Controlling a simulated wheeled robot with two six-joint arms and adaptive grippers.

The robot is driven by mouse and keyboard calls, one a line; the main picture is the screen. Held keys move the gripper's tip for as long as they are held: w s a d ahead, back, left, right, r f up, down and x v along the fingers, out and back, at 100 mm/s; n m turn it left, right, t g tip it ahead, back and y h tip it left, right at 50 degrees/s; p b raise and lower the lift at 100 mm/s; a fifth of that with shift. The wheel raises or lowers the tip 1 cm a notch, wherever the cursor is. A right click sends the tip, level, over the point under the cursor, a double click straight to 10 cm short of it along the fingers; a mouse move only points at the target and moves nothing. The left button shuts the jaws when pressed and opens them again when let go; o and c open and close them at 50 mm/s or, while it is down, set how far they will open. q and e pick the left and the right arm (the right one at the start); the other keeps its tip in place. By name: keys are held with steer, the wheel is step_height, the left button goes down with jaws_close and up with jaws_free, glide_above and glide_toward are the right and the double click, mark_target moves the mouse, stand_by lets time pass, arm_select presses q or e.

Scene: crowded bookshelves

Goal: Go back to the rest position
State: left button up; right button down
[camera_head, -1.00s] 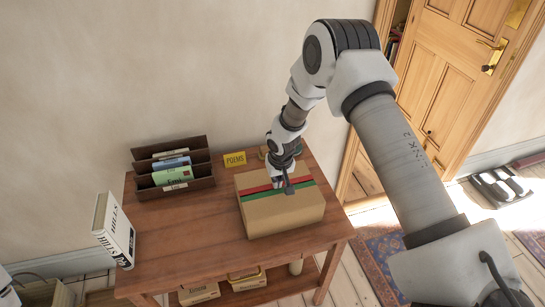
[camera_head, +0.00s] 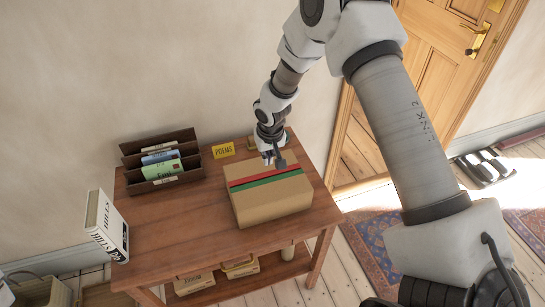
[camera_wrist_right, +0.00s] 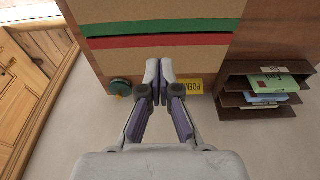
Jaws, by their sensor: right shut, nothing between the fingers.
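My right gripper (camera_head: 273,158) is shut and empty, above the back edge of a cardboard box (camera_head: 270,203) with a red and a green stripe. In the right wrist view its fingers (camera_wrist_right: 158,75) are together, with the striped box (camera_wrist_right: 160,12) beyond them. I cannot tell the exact gap between fingers and box. My left gripper is not in view.
The box sits on a wooden table (camera_head: 187,225). A dark rack (camera_head: 133,160) of books, a yellow POEMS sign (camera_head: 223,150) and a white upright book (camera_head: 107,227) share the tabletop. The wall is close behind; a wooden door (camera_head: 435,65) is at right.

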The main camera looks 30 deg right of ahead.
steer(key=s+a+r+b, duration=0.1)
steer(key=s+r, duration=0.2)
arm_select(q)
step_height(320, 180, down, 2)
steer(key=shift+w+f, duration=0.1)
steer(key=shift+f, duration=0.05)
arm_select(e)
steer(key=s+a+f, duration=0.2)
steer(key=s+f, duration=0.4)
steer(key=s, duration=0.3)
steer(key=s+a+f+n+g, duration=0.1)
steer(key=s+a+f, duration=0.1)
steer(key=s+f, duration=0.5)
steer(key=s+a+f+n+g, duration=0.1)
steer(key=s+a+f, duration=0.1)
steer(key=s+f, duration=0.5)
steer(key=s, duration=0.5)
steer(key=shift+s, duration=0.4)
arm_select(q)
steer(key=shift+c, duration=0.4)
arm_select(e)
steer(key=shift+a, duration=0.1)
